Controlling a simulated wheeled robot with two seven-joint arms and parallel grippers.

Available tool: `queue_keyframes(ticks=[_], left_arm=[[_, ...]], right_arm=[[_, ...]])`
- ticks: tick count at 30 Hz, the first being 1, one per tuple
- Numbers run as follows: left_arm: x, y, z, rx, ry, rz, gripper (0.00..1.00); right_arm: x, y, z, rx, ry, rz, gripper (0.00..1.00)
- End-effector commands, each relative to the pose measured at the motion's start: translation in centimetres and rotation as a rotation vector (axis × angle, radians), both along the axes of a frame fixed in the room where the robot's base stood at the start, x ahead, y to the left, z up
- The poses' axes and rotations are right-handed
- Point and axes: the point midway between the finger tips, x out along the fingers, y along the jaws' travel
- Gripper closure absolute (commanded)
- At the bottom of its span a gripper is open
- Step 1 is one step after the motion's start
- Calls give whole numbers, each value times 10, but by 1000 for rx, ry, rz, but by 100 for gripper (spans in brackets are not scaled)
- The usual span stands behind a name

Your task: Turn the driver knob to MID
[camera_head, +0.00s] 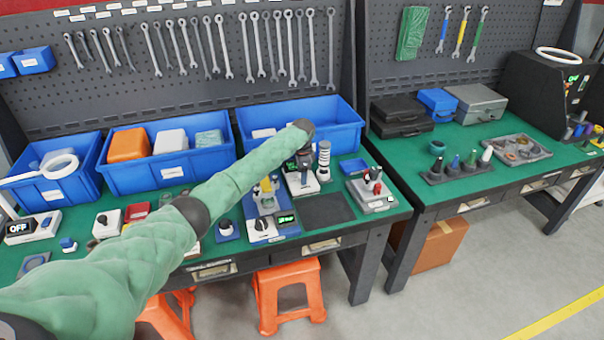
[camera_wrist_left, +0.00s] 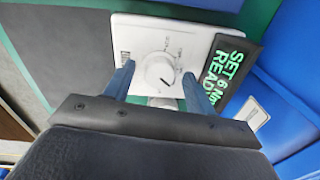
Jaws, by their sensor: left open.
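The driver control unit is a white panel (camera_wrist_left: 203,44) with a round white knob (camera_wrist_left: 160,73) whose dark pointer mark points to the lower right in the left wrist view. A dark display (camera_wrist_left: 226,76) beside it reads "SET 6 Nm READY" in green. The scale lettering is too small to read. My left gripper (camera_wrist_left: 158,88) is open, its two fingers on either side of the knob; I cannot tell whether they touch it. In the head view, my left gripper (camera_head: 304,164) points down over the white unit (camera_head: 302,187) and hides most of its knob. My right gripper is not in view.
Blue bins (camera_head: 340,131) stand close behind the unit. A grey-white striped cylinder (camera_head: 324,161) stands just right of the gripper. A blue tray (camera_head: 355,168), a dark mat (camera_head: 327,209) and another knob unit (camera_head: 263,228) with a green display lie around it.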

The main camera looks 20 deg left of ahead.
Motion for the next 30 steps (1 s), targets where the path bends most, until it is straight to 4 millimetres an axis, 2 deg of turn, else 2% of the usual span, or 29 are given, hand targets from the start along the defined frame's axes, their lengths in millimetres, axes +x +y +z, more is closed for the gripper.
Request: queue_keyframes(ticks=[4, 7, 12, 18, 23, 30], left_arm=[[0, 0, 7, 0, -1, 0, 45], [0, -1, 19, 0, -2, -2, 45], [-1, 0, 46, 0, -4, 0, 45], [-2, -1, 68, -1, -2, 0, 45], [-3, -1, 76, 0, 0, 0, 45], [-3, -1, 78, 0, 0, 0, 45]], right_arm=[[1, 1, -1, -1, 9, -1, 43], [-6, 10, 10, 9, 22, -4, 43], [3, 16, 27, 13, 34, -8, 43], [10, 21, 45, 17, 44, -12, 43], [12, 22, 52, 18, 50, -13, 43], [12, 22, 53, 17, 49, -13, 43]])
